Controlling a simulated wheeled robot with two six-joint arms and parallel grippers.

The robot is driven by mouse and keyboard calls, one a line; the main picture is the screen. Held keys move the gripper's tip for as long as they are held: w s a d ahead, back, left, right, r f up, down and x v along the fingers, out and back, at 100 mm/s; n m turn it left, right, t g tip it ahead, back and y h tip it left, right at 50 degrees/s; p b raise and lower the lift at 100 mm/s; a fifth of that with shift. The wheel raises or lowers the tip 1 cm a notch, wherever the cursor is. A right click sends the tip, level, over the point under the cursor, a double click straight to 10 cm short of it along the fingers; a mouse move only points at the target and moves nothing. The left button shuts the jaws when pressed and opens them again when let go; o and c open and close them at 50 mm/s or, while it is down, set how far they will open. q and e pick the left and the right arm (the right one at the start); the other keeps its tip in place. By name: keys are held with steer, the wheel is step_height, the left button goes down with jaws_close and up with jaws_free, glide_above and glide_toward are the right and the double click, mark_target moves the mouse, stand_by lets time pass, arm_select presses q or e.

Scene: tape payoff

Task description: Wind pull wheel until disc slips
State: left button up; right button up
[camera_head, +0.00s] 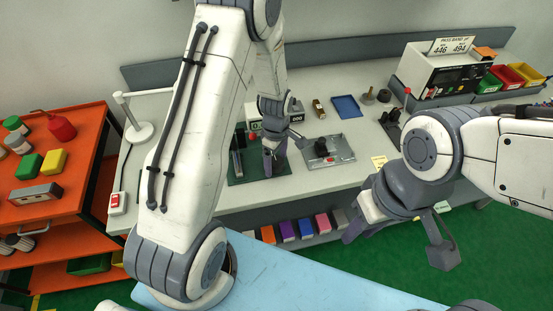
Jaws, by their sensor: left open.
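I cannot single out the pull wheel or the disc at this size.
An orange rack (75,205) with boxes stands at the left, beside a white lamp (139,130). A blue tray (346,106), a black device with a red knob (392,117) and a display box (437,76) stand further right. Coloured bins (304,228) sit under the front edge.

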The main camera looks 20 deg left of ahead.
arm_select(q)
steer(key=c, duration=1.4)
steer(key=shift+o, duration=0.2)
steer(key=shift+m, duration=0.4)
steer(key=m, duration=0.5)
steer(key=shift+m+b, duration=0.3)
steer(key=shift+m, duration=0.1)
steer(key=m, duration=0.5)
steer(key=shift+w+m, duration=0.1)
steer(key=shift+m, duration=0.3)
steer(key=o, duration=1.4)
steer(key=shift+c, duration=0.2)
